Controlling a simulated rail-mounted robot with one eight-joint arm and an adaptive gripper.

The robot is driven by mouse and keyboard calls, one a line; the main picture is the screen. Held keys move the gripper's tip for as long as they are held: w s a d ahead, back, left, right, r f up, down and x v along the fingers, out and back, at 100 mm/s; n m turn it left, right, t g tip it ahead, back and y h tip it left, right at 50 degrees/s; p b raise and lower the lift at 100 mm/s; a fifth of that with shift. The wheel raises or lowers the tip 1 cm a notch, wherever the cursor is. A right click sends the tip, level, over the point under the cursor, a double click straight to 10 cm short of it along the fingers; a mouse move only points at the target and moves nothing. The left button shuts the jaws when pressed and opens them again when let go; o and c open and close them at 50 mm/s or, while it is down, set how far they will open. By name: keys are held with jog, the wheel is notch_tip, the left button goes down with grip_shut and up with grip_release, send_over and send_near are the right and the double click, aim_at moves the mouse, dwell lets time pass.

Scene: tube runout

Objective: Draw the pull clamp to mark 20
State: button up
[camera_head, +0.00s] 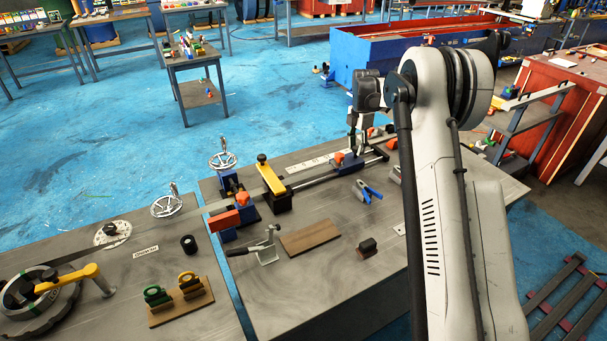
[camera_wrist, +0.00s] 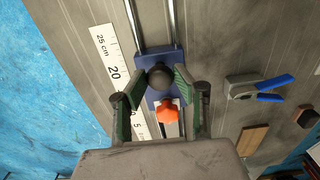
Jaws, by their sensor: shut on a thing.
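The pull clamp is a blue carriage (camera_wrist: 150,61) on two parallel metal rails, with a dark round knob (camera_wrist: 160,77) and an orange lobed knob (camera_wrist: 168,111). In the head view the blue clamp (camera_head: 350,168) sits near the right part of the rails. My gripper (camera_wrist: 163,80) is over it, its green-padded fingers closed on either side of the dark knob; it also shows in the head view (camera_head: 357,145). The white scale strip (camera_wrist: 113,72) lies left of the rails in the wrist view. The printed 20 is level with the clamp's blue body; a finger covers part of the lower marks.
Blue-handled pliers (camera_head: 367,191), a brown board (camera_head: 310,237) and a small dark block (camera_head: 367,247) lie in front of the rails. A yellow-handled clamp (camera_head: 270,177) stands farther left along them. The grey bench (camera_head: 300,295) is mostly clear at its front.

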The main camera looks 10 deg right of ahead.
jog(key=shift+w+d, duration=0.25)
jog(key=shift+d, duration=0.6)
jog(key=o, duration=0.9)
jog(key=shift+d, duration=0.1)
jog(key=shift+r+p, duration=1)
jog(key=shift+r, duration=2)
